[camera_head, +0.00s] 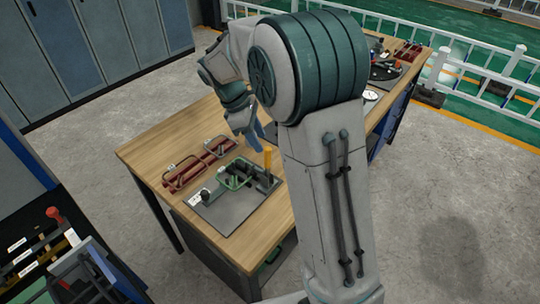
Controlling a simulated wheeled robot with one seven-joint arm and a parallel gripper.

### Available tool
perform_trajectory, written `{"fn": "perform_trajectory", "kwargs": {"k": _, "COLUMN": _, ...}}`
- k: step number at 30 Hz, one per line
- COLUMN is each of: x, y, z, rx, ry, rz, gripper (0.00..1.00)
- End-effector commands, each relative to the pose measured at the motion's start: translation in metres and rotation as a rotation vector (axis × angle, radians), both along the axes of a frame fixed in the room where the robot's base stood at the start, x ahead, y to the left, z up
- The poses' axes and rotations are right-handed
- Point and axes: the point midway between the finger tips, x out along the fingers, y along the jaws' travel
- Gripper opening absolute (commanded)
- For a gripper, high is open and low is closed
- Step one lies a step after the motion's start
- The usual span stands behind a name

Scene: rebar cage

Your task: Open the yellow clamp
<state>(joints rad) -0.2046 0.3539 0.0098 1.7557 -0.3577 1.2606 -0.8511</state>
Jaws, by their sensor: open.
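The yellow clamp shows as an upright yellow handle (268,160) at the right side of a grey plate (229,211) on the wooden workbench. Its dark base and a green frame (235,175) sit on the same plate. My gripper (257,139) is open, pointing down just above and slightly left of the yellow handle. I cannot tell whether it touches the handle. My arm hides part of the bench to the right of the clamp.
Red bars with metal loops (200,162) lie on the workbench (150,153) behind the plate. A dark rack with tools (50,250) stands at lower left. Grey lockers (95,40) and a white fence (480,60) stand farther back. Floor at right is clear.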

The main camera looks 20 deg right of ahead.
Motion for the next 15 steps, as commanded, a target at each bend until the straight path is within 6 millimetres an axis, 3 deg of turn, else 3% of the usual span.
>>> {"fn": "perform_trajectory", "kwargs": {"k": 9, "x": -0.009, "y": -0.023, "z": -0.057, "rx": -0.001, "ry": 0.003, "rz": -0.001, "gripper": 0.41}}
{"fn": "perform_trajectory", "kwargs": {"k": 15, "x": -0.010, "y": -0.029, "z": -0.075, "rx": 0.000, "ry": 0.001, "rz": -0.001, "gripper": 0.41}}
